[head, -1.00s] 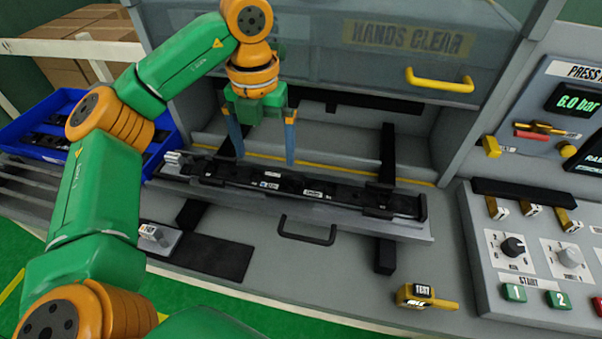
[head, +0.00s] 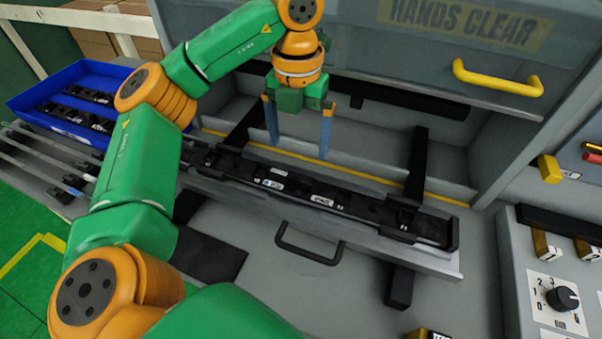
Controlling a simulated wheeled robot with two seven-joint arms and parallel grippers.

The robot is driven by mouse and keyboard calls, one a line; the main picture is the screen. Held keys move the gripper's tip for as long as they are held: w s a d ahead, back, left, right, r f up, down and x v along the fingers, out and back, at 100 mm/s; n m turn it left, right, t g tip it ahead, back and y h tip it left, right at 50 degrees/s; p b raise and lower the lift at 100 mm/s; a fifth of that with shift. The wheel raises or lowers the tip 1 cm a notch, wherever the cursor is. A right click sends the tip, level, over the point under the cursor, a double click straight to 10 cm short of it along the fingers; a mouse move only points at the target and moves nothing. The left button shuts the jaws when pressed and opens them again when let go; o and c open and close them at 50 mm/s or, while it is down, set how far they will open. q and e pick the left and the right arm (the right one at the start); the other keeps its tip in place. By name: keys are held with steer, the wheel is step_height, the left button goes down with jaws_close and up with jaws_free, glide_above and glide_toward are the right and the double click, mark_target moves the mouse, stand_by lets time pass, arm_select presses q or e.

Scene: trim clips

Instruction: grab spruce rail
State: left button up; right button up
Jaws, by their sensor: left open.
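My left gripper (head: 299,149) is open and empty, with its blue fingers pointing down. It hangs above and behind a long black trim piece, apart from it. That black piece (head: 345,203) with small white labels lies in a grey fixture (head: 360,238) in the press. Several long thin rails (head: 42,158) lie side by side at the left, partly hidden behind my left arm. I cannot tell which one is the spruce rail. My right gripper is out of view.
A blue bin (head: 30,103) with black parts stands behind the rails. A clear guard with a yellow handle (head: 497,78) is above the press opening. A black drawer-like handle (head: 308,246) sits in front of the fixture. A control panel (head: 545,260) is at right.

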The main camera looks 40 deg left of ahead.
arm_select(q)
steer(key=b, duration=0.3)
glide_above(300, 177)
step_height(300, 177, down, 6)
steer(key=shift+w+d+f, duration=0.1)
steer(key=shift+d, duration=0.05)
steer(key=f, duration=0.2)
steer(key=f+p, duration=0.1)
steer(key=f, duration=0.1)
steer(key=shift+s+f, duration=0.2)
steer(key=shift+f, duration=0.2)
steer(key=shift+w+f, duration=0.1)
steer(key=shift+f, duration=0.1)
jaws_close()
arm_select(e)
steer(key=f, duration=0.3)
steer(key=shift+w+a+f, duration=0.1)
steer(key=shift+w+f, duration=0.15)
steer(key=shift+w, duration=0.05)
